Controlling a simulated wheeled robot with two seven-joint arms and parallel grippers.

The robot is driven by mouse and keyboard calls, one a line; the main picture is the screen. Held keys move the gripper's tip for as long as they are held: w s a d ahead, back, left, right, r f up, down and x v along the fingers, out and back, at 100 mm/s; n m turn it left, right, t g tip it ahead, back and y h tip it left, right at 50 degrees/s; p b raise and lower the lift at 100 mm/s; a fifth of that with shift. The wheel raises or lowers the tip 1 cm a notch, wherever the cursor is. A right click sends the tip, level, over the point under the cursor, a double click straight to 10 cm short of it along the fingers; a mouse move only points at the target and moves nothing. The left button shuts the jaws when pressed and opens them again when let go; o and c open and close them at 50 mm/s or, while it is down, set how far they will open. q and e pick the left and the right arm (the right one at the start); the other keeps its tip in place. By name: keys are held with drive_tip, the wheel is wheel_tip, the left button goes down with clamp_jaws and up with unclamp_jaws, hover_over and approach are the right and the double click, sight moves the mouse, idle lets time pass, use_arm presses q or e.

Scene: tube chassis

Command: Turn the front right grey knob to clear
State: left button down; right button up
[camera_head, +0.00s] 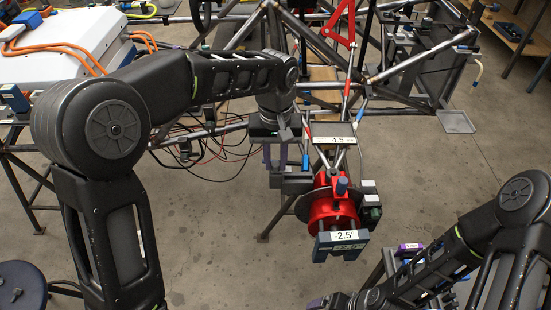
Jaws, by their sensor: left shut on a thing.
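My left arm reaches in from the left, and its gripper (286,156) points down beside the wheel hub of the tube chassis. Its fingers are shut on what seems to be the grey knob, which the fingers and wrist mostly hide. Just below is a dark grey block (290,180) on the chassis. To the right is a red hub (334,207) with a blue cap and a grey gauge (344,237) reading -2.5°. A second display (336,140) above it seems to read 4.5. My right gripper (335,301) is low in the picture, partly cut off; its jaws are unclear.
The tube chassis (400,68) spreads across the back, with a red triangular arm (341,22). A white box (62,48) with orange cables stands at the back left. Red and black wires (205,150) hang left of my gripper. A dark stool (22,285) is at lower left.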

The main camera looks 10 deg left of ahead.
use_arm(q)
drive_tip(key=shift+m, duration=0.5)
drive_tip(key=m+p, duration=0.1)
drive_tip(key=m, duration=0.2)
drive_tip(key=shift+m, duration=0.3)
drive_tip(key=m, duration=0.4)
drive_tip(key=shift+p, duration=0.4)
drive_tip(key=m+p, duration=0.1)
drive_tip(key=m, duration=0.8)
drive_tip(key=shift+p, duration=0.4)
drive_tip(key=shift+m, duration=0.3)
drive_tip(key=c, duration=1.3)
unclamp_jaws()
drive_tip(key=shift+o, duration=0.2)
drive_tip(key=shift+r, duration=0.1)
